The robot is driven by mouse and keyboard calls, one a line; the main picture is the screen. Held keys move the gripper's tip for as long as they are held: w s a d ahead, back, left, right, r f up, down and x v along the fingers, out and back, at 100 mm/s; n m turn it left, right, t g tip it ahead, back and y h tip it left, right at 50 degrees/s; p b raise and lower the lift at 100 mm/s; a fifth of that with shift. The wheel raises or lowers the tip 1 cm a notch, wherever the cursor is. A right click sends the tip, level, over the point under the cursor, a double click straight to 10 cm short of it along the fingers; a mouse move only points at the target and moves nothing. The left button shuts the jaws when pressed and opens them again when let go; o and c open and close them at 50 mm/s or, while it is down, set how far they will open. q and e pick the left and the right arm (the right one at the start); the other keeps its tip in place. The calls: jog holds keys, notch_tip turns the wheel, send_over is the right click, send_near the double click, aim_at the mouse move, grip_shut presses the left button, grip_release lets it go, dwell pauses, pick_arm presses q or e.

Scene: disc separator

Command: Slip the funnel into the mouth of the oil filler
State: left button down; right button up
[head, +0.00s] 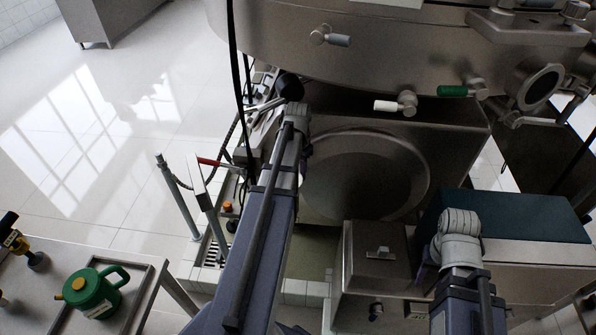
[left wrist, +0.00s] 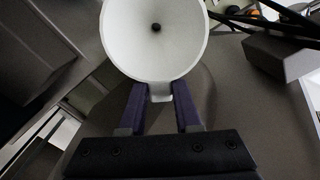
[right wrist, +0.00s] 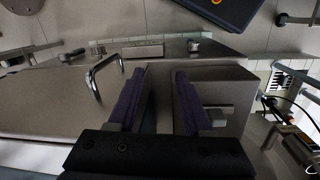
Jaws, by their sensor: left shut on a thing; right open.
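A white funnel (left wrist: 145,60) shows in the left wrist view, its wide bowl facing the camera and a dark hole at its centre. My left gripper (left wrist: 160,92) is shut on the tab at the funnel's rim. In the head view my left arm reaches to the machine's left side, and its fingers and the funnel are hidden there. My right gripper (right wrist: 160,90) is open and empty above a grey metal housing. I cannot make out the oil filler's mouth for certain in any view.
A large steel drum with valves (head: 400,100) stands above a housing with a round recess (head: 370,175). A black knob (head: 290,87) is by my left wrist. A green oil can (head: 92,290) sits on a side table. Dark cables hang near my left arm.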

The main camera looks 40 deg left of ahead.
pick_arm(q)
jog(key=shift+f+b, duration=0.45)
jog(key=shift+f, duration=0.15)
jog(key=c, duration=0.5)
grip_release()
jog(key=shift+r, duration=0.1)
notch_tip(320, 180, up, 8)
jog(key=p, duration=0.8)
